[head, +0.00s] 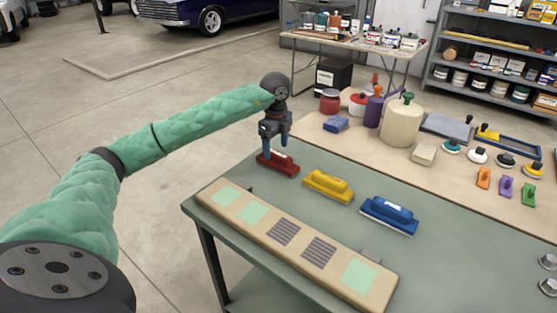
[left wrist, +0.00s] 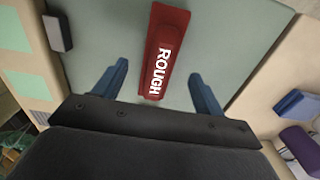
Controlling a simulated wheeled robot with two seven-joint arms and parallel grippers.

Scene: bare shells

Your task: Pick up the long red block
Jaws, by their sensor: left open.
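The long red block (head: 279,166) lies on the green table top, at the far left of a row of three blocks. In the left wrist view the red block (left wrist: 164,50) carries the white word ROUGH. My left gripper (head: 278,151) is above it, pointing down. In the left wrist view the two blue fingers of the left gripper (left wrist: 157,88) are open, apart from the block on either side of its near end. Nothing is held. My right gripper is in neither view.
A yellow block (head: 328,185) and a blue block (head: 389,215) lie to the right. A long beige board (head: 262,226) with green and striped patches lies in front. A beige surface behind holds a blue sponge-like piece (head: 336,124), jars and tools.

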